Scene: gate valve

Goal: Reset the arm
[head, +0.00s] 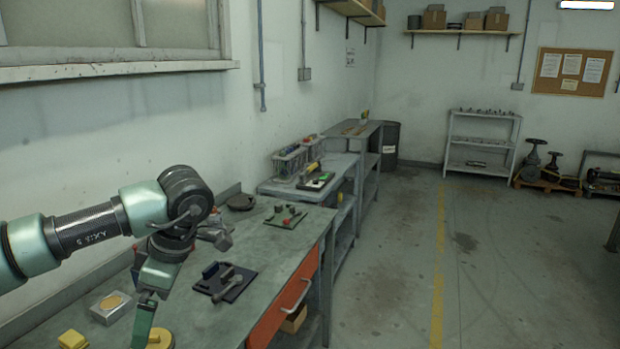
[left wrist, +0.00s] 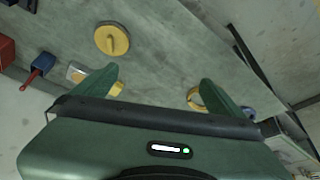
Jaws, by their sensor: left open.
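My left arm reaches in from the left in the head view, bent down over the workbench (head: 215,312). My left gripper (head: 148,318) points down near the bench's front left; only part of it shows there. In the left wrist view my left gripper (left wrist: 160,85) has its two green fingers spread wide with nothing between them. A round yellow piece with a raised bar (left wrist: 111,39) lies on the bench beyond the fingers. Yellow parts show partly hidden behind both fingertips. My right gripper is not in view.
The bench holds a grey block with a yellow disc (head: 110,306), a yellow block (head: 72,340), a dark plate with a tool (head: 226,281) and a green plate with red parts (head: 286,217). An orange drawer (head: 284,304) fronts it.

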